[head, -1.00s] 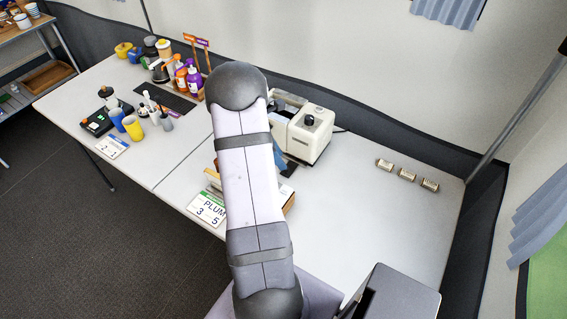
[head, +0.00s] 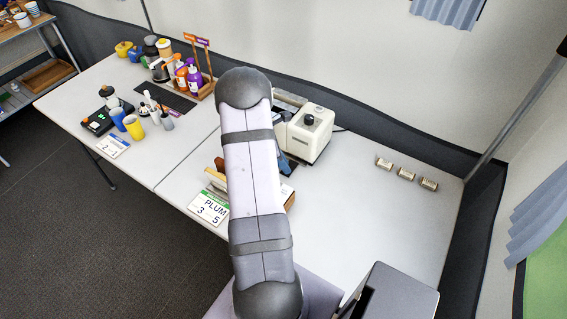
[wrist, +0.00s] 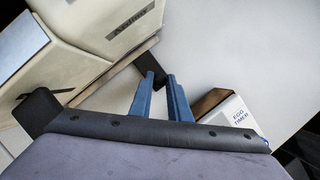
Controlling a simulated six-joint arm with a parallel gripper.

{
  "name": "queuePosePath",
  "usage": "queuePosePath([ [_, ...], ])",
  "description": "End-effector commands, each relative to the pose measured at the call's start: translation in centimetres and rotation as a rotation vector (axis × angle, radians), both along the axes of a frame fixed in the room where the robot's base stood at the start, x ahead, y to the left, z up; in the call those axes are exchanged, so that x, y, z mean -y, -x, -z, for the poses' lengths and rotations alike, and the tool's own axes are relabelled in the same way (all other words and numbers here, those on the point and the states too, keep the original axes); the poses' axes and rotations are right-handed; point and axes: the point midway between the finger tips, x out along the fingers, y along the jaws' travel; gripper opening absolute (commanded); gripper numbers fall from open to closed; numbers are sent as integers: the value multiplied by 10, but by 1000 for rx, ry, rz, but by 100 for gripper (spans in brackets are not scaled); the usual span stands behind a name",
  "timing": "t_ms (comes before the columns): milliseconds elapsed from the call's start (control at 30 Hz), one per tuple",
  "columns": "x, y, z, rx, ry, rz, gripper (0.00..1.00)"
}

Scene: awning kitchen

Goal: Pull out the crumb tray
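The cream toaster (head: 308,132) stands on the white table, partly hidden behind my arm in the head view. I cannot tell whether that strip is the crumb tray or the toaster's base. My gripper (wrist: 161,76) has two blue fingers, set apart, with their tips close to the dark strip. Something dark shows between the tips, but no grip on it is clear. In the head view my arm hides most of the gripper.
Several bottles and cups fill the left table. Three small blocks (head: 406,174) lie on the right, with clear tabletop around them.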

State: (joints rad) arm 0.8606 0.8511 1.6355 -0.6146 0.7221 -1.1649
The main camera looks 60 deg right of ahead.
Motion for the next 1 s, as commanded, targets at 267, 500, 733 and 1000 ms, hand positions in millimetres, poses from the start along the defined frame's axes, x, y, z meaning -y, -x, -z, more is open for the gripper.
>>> queuePosePath([
  [267, -21, -1, -1, -2, 0, -4, 0],
  [500, -32, 0, -1, 0, 1, 0, 0],
  [733, -31, 0, -1, 0, 1, 0, 30],
  [1000, -32, 0, 0, -1, -1, 0, 35],
])
